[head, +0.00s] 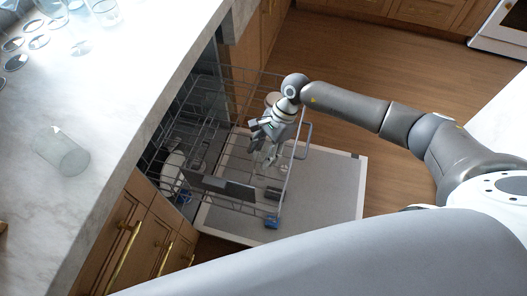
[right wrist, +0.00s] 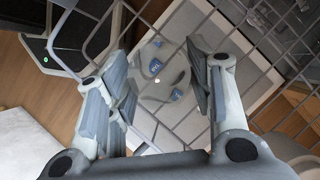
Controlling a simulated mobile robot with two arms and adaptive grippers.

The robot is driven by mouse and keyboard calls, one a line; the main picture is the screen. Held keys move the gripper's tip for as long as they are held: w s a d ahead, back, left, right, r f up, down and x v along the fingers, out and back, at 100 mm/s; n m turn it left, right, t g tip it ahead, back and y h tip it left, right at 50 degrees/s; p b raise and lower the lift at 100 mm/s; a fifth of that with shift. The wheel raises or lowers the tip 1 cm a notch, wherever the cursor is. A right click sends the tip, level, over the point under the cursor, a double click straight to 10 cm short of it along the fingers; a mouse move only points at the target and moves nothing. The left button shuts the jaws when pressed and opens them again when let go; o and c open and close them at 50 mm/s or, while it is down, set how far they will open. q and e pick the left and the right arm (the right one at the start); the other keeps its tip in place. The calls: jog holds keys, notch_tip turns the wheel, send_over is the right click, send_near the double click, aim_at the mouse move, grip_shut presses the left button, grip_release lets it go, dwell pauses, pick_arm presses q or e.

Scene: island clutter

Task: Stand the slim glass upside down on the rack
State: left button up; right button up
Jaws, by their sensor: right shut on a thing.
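My right gripper (head: 266,138) is over the pulled-out wire rack (head: 285,192) of the open dishwasher, pointing down. Its fingers are shut on a clear slim glass, which shows faintly below them in the head view (head: 270,158). In the right wrist view the glass (right wrist: 160,78) sits between the two fingers of the right gripper (right wrist: 160,92), with rack wires around and behind it. I cannot tell whether the glass touches the rack, or which end is up. My left gripper is not in view.
The dishwasher door (head: 335,200) lies open under the rack. Plates (head: 172,170) stand at the rack's left. A marble counter (head: 130,75) at left holds a lying frosted glass (head: 65,155) and several clear glasses at its back. Wooden floor (head: 400,70) lies beyond.

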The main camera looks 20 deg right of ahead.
jog(key=shift+f+b, duration=0.6)
jog(key=shift+b, duration=0.1)
dwell(0.8)
jog(key=o, duration=1)
jog(key=v, duration=1.2)
